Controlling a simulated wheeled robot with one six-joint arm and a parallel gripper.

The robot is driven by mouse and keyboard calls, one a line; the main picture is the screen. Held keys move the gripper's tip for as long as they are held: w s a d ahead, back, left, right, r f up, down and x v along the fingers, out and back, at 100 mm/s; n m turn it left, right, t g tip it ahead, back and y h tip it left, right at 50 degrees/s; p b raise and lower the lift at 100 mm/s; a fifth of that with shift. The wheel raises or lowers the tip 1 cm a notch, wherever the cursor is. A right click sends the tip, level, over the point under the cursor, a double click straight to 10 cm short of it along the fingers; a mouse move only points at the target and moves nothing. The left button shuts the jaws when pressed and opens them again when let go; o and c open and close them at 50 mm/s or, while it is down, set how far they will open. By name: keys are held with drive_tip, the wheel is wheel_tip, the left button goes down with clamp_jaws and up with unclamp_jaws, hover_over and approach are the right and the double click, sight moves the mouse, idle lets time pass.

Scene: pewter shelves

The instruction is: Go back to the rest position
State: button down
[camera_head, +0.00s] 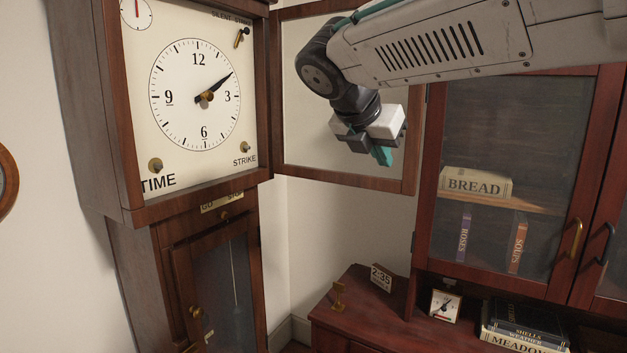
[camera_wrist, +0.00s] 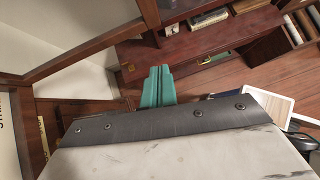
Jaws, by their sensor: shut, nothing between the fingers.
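My gripper (camera_head: 384,155) hangs from my arm at the upper middle of the head view, in front of the clock's open glazed door (camera_head: 345,182). Its teal fingers are together and empty, and they also show closed in the wrist view (camera_wrist: 157,86). The tall clock (camera_head: 195,150) stands at the left, with its dial door swung open to the right. One dark hand points up and right, near the 2. I cannot tell the second hand apart clearly. The gripper appears apart from the dial.
A glass-fronted cabinet (camera_head: 425,225) with a brass handle (camera_head: 573,238) stands at the right. The open clock door is close to my gripper.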

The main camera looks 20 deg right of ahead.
drive_tip(key=s+a+f+m+g+y, duration=0.1)
drive_tip(key=s+a+f+m+y, duration=0.2)
drive_tip(key=s+f+m, duration=0.7)
drive_tip(key=s+a+f+m+g+y, duration=0.1)
drive_tip(key=s+a+f+m+y, duration=0.2)
drive_tip(key=s+f+m, duration=0.7)
drive_tip(key=s+m+y, duration=0.2)
drive_tip(key=m, duration=0.1)
drive_tip(key=shift+a+f+m+g, duration=0.2)
drive_tip(key=shift+f+m+g, duration=0.1)
drive_tip(key=shift+f+g, duration=0.1)
